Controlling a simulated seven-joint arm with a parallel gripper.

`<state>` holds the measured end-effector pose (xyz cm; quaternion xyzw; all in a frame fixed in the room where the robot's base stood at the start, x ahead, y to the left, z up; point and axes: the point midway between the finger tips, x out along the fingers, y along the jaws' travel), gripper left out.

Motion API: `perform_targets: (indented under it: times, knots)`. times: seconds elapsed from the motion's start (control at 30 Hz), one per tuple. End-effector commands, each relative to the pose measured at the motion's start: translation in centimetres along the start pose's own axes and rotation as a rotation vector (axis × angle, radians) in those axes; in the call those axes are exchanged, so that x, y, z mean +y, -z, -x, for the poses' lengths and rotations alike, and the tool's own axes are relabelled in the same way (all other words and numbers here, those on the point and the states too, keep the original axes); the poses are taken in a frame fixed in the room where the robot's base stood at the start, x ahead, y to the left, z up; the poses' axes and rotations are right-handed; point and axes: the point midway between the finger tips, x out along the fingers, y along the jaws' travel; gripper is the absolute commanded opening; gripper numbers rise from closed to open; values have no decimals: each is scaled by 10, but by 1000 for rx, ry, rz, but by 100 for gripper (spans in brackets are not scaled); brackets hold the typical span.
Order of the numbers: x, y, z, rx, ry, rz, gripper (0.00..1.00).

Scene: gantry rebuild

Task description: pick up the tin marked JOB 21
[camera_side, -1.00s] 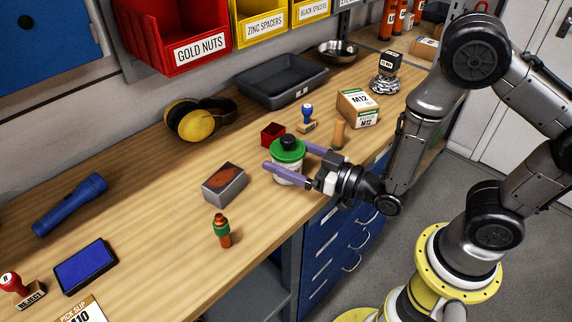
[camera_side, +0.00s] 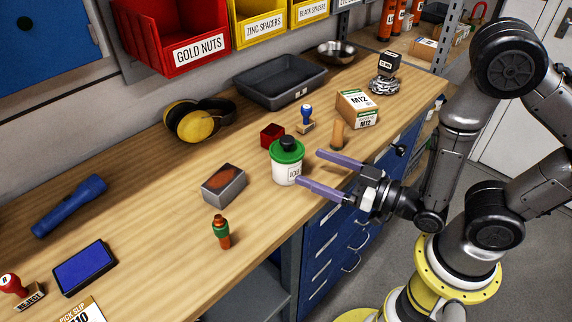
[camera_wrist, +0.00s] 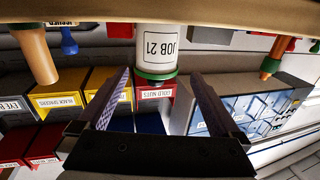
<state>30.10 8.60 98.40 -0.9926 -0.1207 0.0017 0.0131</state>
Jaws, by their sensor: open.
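The tin marked JOB 21 (camera_side: 288,172) is white with a green lid and a black knob, standing upright near the bench's front edge in the side view. In the wrist view, which is upside down, its label reads JOB 21 (camera_wrist: 157,45). My gripper (camera_side: 309,167) is open and empty, to the right of the tin, with its purple fingers pointing at it. One fingertip is close to the tin's label side; I cannot tell whether it touches. In the wrist view the tin lies ahead, between the two fingers (camera_wrist: 160,75).
On the wooden bench (camera_side: 150,210), a red box (camera_side: 271,135) and a blue-handled stamp (camera_side: 306,118) stand behind the tin. A wooden-handled item (camera_side: 337,135) stands near the far finger. A grey box (camera_side: 224,185) and an orange-green item (camera_side: 221,232) are left of the tin.

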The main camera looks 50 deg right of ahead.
Motion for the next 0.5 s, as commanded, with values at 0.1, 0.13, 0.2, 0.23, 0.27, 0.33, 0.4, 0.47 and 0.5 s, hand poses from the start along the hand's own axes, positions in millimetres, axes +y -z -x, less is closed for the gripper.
perform_targets:
  times: [0.1, 0.13, 0.2, 0.23, 0.27, 0.33, 0.4, 0.47, 0.5]
  knots:
    - [0, 0, 0, 0, 0, 0, 100]
    - [0, 0, 0, 0, 0, 0, 100]
    - [0, 0, 0, 0, 0, 0, 100]
    - [0, 0, 0, 0, 0, 0, 100]
    - [0, 0, 0, 0, 0, 0, 100]
    - [1, -3, -1, -1, -1, 0, 100]
    - [4, -10, -4, -2, -4, 1, 100]
    - [6, -16, -5, -1, -4, 1, 100]
    - [6, -19, -6, -1, -3, 0, 100]
